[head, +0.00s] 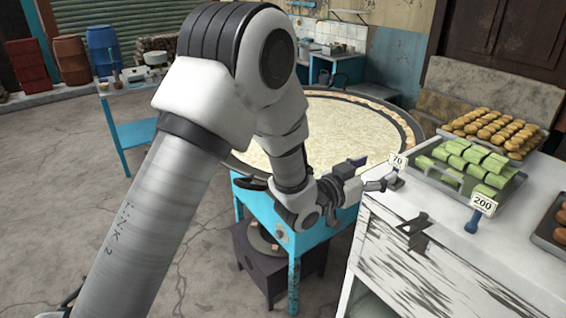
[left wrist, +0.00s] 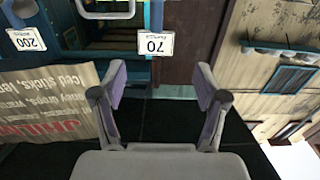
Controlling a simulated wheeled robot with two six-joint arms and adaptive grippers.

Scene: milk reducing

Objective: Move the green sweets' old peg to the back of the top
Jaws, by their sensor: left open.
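A white price card reading 70 (head: 397,161) stands on a peg at the near left corner of the green sweets' tray. It also shows upside down in the left wrist view (left wrist: 153,44). A card reading 200 (head: 482,204) stands on a blue peg in front of the same tray, and shows at the left wrist view's upper left (left wrist: 25,40). Green sweets (head: 470,157) lie in rows in the metal tray (head: 432,178). My left gripper (head: 375,175) is open and empty, just left of the 70 peg. In its wrist view (left wrist: 160,80) the card lies ahead, between and beyond the fingertips. My right gripper is out of view.
A tray of brown sweets (head: 495,130) is behind the green ones. A wide pan (head: 340,130) stands left of the counter.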

